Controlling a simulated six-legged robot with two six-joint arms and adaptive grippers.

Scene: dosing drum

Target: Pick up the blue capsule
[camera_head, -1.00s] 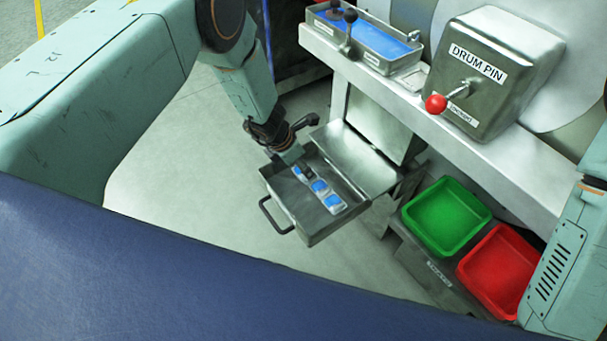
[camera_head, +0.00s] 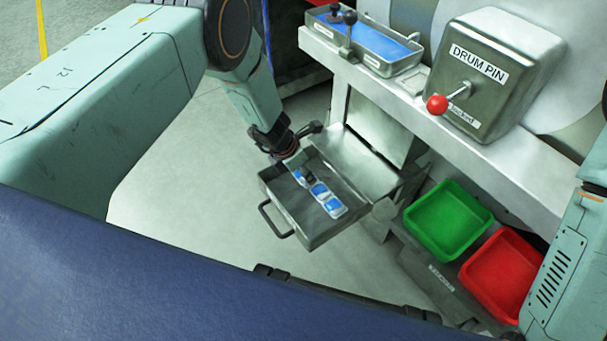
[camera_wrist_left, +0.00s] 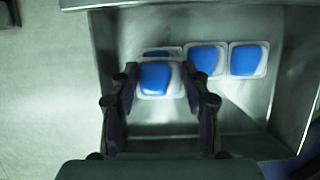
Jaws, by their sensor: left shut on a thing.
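My left gripper (camera_wrist_left: 160,92) is shut on a blue capsule (camera_wrist_left: 158,77) with a pale rim, one finger on each side of it. The held capsule overlaps another blue capsule (camera_wrist_left: 160,52) behind it. Two more blue capsules, a middle one (camera_wrist_left: 206,60) and a right one (camera_wrist_left: 247,60), sit to its right in the metal tray (camera_wrist_left: 290,105). In the head view my left gripper (camera_head: 303,166) is low over the tray (camera_head: 315,237), partly hiding the capsules. I cannot tell how far the held capsule is above the tray floor.
The tray has a black handle (camera_head: 271,217) at its front. A green bin (camera_head: 447,218) and a red bin (camera_head: 502,272) stand to the right.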

